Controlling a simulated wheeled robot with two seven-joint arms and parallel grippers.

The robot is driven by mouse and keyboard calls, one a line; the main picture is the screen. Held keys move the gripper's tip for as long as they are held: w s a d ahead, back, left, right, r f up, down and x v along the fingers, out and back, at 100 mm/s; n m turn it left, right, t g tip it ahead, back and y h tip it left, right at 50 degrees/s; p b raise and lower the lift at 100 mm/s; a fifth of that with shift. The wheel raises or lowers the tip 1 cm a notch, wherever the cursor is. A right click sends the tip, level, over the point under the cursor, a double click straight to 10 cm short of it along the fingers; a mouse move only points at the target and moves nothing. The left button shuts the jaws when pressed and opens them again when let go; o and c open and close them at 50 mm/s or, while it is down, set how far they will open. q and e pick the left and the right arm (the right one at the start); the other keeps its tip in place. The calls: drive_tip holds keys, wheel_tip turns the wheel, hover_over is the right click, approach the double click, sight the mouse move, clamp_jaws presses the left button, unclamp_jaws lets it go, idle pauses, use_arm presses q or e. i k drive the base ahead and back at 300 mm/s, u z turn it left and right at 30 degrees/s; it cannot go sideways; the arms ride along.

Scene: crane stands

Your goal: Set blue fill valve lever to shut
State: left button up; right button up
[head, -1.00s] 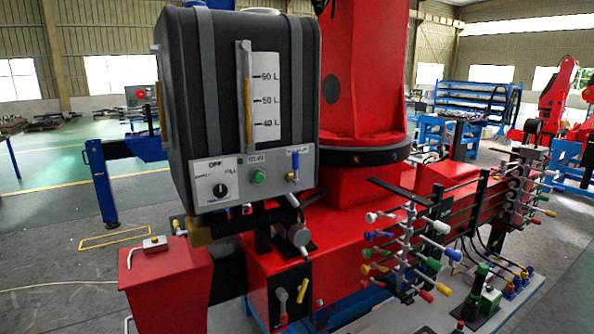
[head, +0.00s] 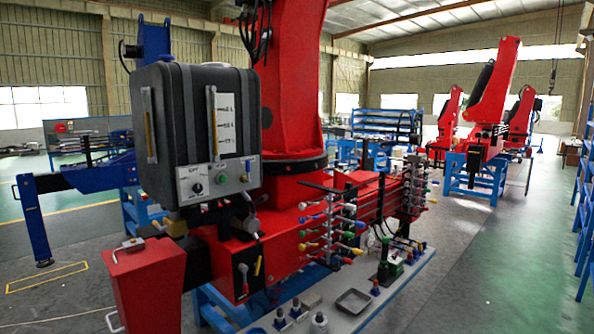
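The blue fill valve lever (head: 243,168) is a small blue handle at the upper right of the grey control panel (head: 208,191) under the dark tank, in the head view. Its exact angle is too small to tell. A brass-coloured fitting (head: 244,178) sits just below it. The panel also carries a black rotary knob (head: 197,188) and a green button (head: 222,180). Neither of my grippers shows in the head view.
The dark tank (head: 180,115) with a level gauge stands on a red crane base. Several coloured levers (head: 333,235) stick out at its right. A grey bench (head: 385,300) with small parts lies in front. The floor at the right (head: 460,270) is clear.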

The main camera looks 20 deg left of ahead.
sight(248, 179)
drive_tip(key=z, duration=0.25)
drive_tip(key=i, duration=0.9)
drive_tip(key=u, duration=0.05)
